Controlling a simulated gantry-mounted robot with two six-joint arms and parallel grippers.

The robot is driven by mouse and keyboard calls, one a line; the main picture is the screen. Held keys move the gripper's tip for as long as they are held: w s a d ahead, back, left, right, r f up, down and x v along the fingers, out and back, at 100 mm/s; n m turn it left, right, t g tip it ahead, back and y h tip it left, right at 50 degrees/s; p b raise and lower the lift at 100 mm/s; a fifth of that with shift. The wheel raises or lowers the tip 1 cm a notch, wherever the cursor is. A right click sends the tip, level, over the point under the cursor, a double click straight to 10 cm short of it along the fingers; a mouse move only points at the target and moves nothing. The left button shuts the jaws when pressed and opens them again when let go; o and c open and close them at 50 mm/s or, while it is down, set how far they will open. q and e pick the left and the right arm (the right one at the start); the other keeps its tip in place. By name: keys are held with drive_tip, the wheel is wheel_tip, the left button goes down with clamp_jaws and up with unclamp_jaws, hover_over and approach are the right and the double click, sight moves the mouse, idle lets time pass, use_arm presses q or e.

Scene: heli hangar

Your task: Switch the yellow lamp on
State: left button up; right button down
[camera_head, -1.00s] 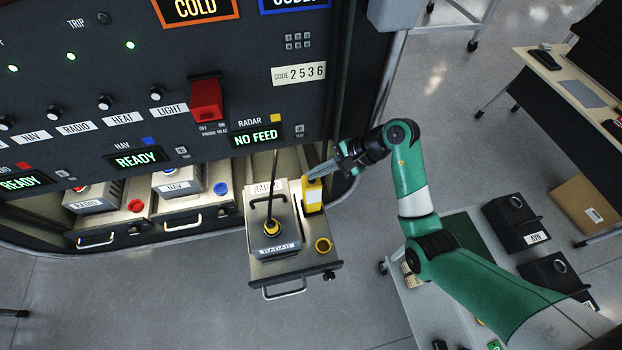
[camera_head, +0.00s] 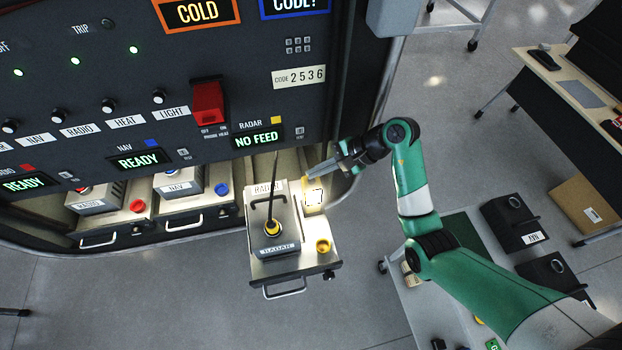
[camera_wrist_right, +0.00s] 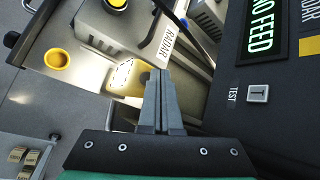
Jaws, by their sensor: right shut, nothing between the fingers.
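The yellow lamp (camera_head: 314,194) stands on the pulled-out radar tray (camera_head: 296,264), to the right of the grey radar box (camera_head: 274,225). Its face glows bright white and lights the tray around it. In the right wrist view the lamp (camera_wrist_right: 126,76) shows pale yellow and lit, just beyond my fingertips. My right gripper (camera_head: 312,176) is shut and empty, its tips at the top of the lamp; I cannot tell whether they touch it. The shut fingers also show in the right wrist view (camera_wrist_right: 161,88). My left gripper is not in view.
The dark panel (camera_head: 330,60) with the NO FEED display (camera_head: 257,138) and red switch cover (camera_head: 207,101) rises close behind my right gripper. A yellow ring (camera_head: 323,245) sits on the tray. Open floor lies in front.

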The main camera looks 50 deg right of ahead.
wheel_tip(320, 180, up, 6)
drive_tip(key=p, duration=0.4)
drive_tip(key=shift+p, duration=0.35)
